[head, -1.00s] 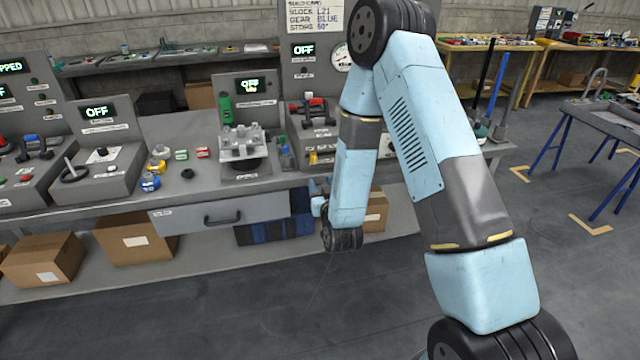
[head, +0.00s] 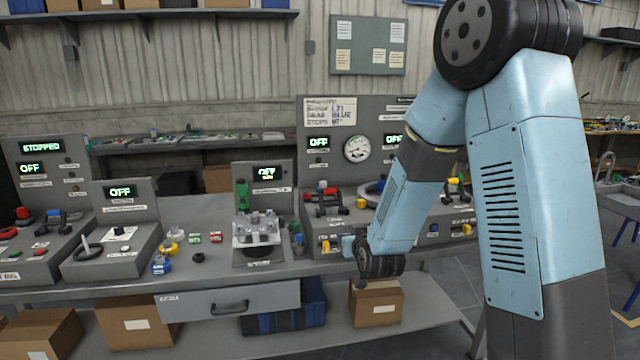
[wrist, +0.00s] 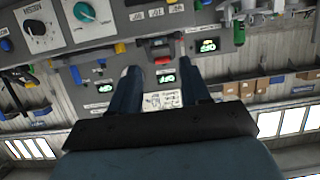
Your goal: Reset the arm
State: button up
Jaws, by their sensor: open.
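My arm, light blue and dark grey, fills the right side of the head view and bends down toward the workbench (head: 215,270). My gripper (wrist: 158,82) shows in the wrist view as two dark fingers spread apart with nothing between them. In the head view the gripper (head: 350,246) is small, beside the dark wrist joint in front of the bench's front edge, and its fingers are hard to make out. The wrist view is upside down, with panels and lit displays beyond the fingers.
A drawer (head: 230,300) is shut. Cardboard boxes (head: 376,305) and a blue case (head: 315,300) sit on the lower shelf.

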jog(key=s+d+r+g+h, duration=0.1)
jog(key=s+d+r+g, duration=0.1)
jog(key=s+d+r, duration=0.45)
jog(key=s+d+r+g, duration=0.2)
jog(key=s+d+r, duration=0.1)
jog(key=s, duration=0.6)
jog(key=s+d+r+m+g+h, duration=0.1)
jog(key=s+d+r+g, duration=0.1)
jog(key=s+r, duration=0.3)
jog(key=s+d+r+m+g+h, duration=0.1)
jog(key=s+d+r+g, duration=0.1)
jog(key=s, duration=1.1)
notch_tip(320, 180, up, 2)
jog(key=shift+s+d+r, duration=0.2)
jog(key=shift+s+d, duration=0.1)
jog(key=shift+d, duration=0.5)
dwell(0.6)
